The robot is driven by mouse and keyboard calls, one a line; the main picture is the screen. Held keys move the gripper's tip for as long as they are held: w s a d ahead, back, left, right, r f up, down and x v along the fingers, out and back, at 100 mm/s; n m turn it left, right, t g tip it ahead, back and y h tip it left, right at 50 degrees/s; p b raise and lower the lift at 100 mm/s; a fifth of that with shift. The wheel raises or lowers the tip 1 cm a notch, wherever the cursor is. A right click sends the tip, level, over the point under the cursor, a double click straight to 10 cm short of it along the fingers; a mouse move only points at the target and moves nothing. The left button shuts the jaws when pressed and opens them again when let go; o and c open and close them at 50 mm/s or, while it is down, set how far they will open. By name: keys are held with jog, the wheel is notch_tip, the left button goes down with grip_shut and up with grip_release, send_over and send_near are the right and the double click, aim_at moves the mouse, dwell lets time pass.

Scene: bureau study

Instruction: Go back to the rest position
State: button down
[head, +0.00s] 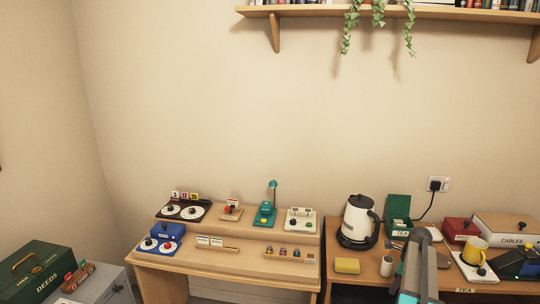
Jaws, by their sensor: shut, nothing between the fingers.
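A grey and teal part of my own arm (419,268) rises from the bottom edge at the right, in front of the tea table (342,228). It covers part of that table. I cannot make out the fingers of my gripper in the head view. No object is seen held by the arm.
The white kettle (358,218), yellow sponge (347,265), white cup (387,266), green box (398,212) and yellow mug (474,250) stand near my arm. A bureau (230,262) with several small devices is at the left.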

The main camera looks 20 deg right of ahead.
jog(key=s+a+f+n+g, duration=0.25)
jog(key=a+f+n, duration=0.45)
jog(key=a+f, duration=0.65)
jog(key=s+a+f+n+g, duration=0.1)
jog(key=s+a+f+n, duration=0.45)
jog(key=a, duration=1.35)
jog(key=s+a+f+n+g, duration=0.2)
jog(key=s+a+f+n, duration=0.4)
jog(key=s+a+n, duration=0.2)
jog(key=s+a+f+n+g+h+b, duration=0.1)
jog(key=s+a+f+n, duration=0.5)
jog(key=s+a+n, duration=0.2)
jog(key=s+a, duration=0.2)
jog(key=s, duration=0.2)
jog(key=shift+a+f+g+b, duration=0.2)
jog(key=shift+g+b, duration=0.1)
jog(key=shift+g, duration=0.05)
jog(key=shift+d, duration=0.1)
